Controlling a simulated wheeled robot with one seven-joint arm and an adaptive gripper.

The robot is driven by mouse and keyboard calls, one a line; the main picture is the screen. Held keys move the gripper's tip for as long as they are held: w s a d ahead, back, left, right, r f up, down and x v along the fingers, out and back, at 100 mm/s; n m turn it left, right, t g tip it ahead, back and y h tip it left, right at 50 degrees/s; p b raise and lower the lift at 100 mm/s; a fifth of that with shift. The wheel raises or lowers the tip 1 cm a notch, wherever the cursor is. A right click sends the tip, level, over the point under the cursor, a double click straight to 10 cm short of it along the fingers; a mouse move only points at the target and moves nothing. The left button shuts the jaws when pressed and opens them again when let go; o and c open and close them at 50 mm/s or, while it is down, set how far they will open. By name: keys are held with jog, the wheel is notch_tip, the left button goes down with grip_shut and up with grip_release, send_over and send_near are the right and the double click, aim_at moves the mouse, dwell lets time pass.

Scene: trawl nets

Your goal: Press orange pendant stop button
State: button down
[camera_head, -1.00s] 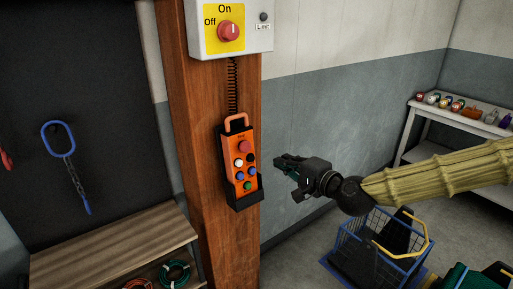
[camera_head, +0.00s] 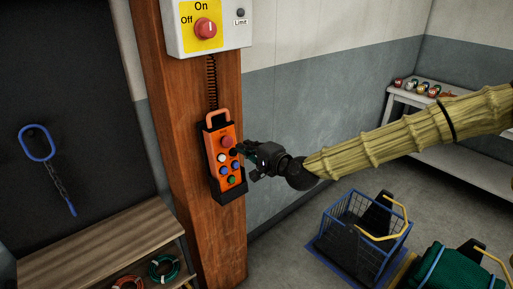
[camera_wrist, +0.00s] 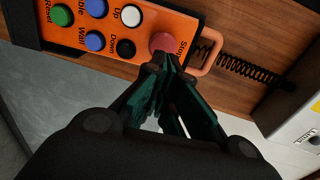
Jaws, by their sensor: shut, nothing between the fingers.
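The orange pendant (camera_head: 220,155) hangs in a dark holder on the wooden post. Its red stop button (camera_head: 226,141) is the top one, and in the wrist view the stop button (camera_wrist: 163,43) lies just beyond my fingertips, labelled "Stop". My gripper (camera_head: 240,151) is shut and empty, just right of the pendant's upper part. In the wrist view my gripper (camera_wrist: 168,68) has its dark green fingers together at the button's lower edge. I cannot tell whether they touch it. White, black, blue and green buttons sit farther along the pendant.
A grey box with a red On/Off knob (camera_head: 205,28) is above the pendant, joined by a coiled black cord (camera_head: 211,82). A wooden bench (camera_head: 95,245) stands at lower left. A blue wire basket (camera_head: 360,230) is on the floor at right.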

jog(key=p+x, duration=0.1)
jog(key=x, duration=0.3)
jog(key=shift+w+a+p, duration=0.2)
jog(key=shift+w+p, duration=0.1)
jog(key=shift+p, duration=0.1)
jog(key=shift+f, duration=0.1)
jog(key=shift+b+x, duration=0.8)
jog(key=shift+b, duration=0.3)
jog(key=shift+d+r, duration=0.15)
jog(key=shift+r, duration=0.2)
jog(key=b+v, duration=0.3)
jog(key=v, duration=1.1)
jog(key=shift+f+b, duration=0.25)
jog(key=shift+b, duration=0.15)
